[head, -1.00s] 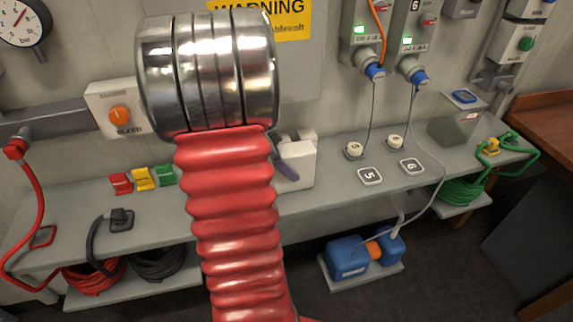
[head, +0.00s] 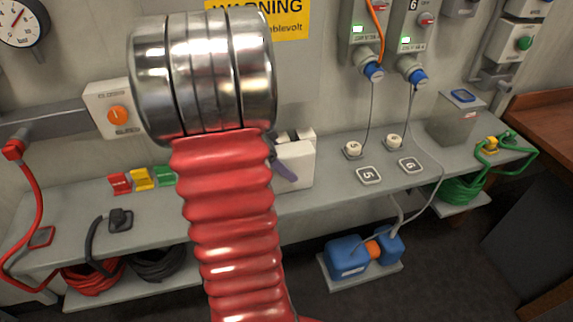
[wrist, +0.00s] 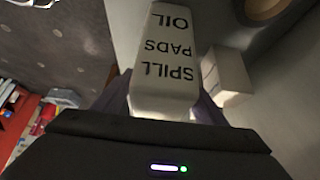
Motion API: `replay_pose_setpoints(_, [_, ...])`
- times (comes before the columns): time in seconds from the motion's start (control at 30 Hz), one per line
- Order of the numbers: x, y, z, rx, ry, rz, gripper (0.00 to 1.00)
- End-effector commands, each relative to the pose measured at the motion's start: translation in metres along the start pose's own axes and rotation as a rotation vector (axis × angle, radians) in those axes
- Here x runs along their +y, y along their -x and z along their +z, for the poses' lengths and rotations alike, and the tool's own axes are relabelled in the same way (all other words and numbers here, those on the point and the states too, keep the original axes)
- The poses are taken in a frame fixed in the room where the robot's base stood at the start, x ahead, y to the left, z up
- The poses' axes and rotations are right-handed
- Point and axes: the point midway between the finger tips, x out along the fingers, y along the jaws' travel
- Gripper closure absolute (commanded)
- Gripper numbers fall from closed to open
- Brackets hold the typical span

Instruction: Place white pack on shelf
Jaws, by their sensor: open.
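A white pack lettered OIL SPILL PADS (wrist: 165,65) fills the upper middle of the wrist view. In the head view a white pack (head: 295,168) sits on the grey shelf (head: 330,185), partly hidden behind my arm. My gripper (wrist: 160,105) is open, with dark purple fingers on either side of the lettered pack's near end. Only one finger shows in the head view, against the white pack's front. I cannot tell whether the fingers touch the pack. A second white box (wrist: 228,75) stands just right of it in the wrist view.
Red, yellow and green blocks (head: 142,180) stand left of my arm. White knobs (head: 353,149) with hanging cables, number plates (head: 368,175) and a grey bin (head: 455,122) are to the right. Blue canisters (head: 348,257) sit low down.

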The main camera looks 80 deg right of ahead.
Motion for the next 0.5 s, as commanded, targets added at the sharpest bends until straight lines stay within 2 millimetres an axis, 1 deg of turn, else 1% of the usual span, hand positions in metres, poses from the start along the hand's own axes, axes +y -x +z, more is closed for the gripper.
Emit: replay_pose_setpoints(0.5, [0.000, 0.041, 0.064, -0.001, 0.003, -0.002, 0.34])
